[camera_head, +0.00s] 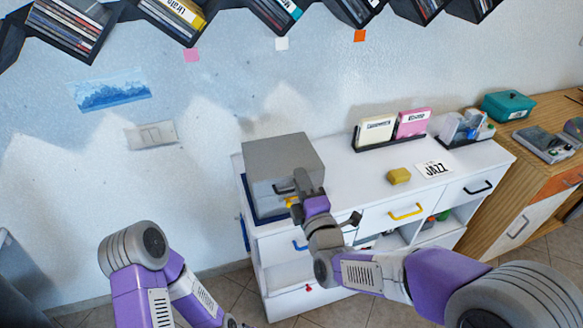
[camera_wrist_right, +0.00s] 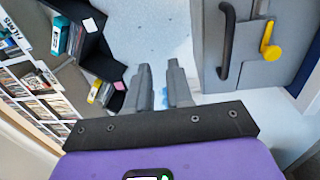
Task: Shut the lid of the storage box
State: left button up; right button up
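The grey storage box (camera_head: 281,153) stands at the left end of the white cabinet, over a dark blue base. Its front has a black handle and a yellow latch (camera_head: 291,201). No gap under a raised lid shows, but my right gripper (camera_head: 309,184) covers part of the front, so I cannot tell whether the lid is fully shut. In the right wrist view, the black handle (camera_wrist_right: 226,42) and yellow latch lie right of my fingers. The right fingers are apart, with nothing between them, near the box front. My left gripper is out of view.
The white cabinet top (camera_head: 340,172) has free room right of the box. A yellow block (camera_head: 399,176), a JAZZ card (camera_head: 433,169) and disc holders stand farther right. A teal box (camera_head: 508,105) is on the wooden cabinet. Disc shelves (camera_head: 70,27) hang above.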

jog(key=r+b, duration=0.1)
send_over(283, 171)
jog(key=s+d, duration=0.2)
jog(key=shift+s+d, duration=0.1)
jog(key=shift+s, duration=0.05)
jog(key=shift+c, duration=0.5)
grip_shut()
dwell(0.8)
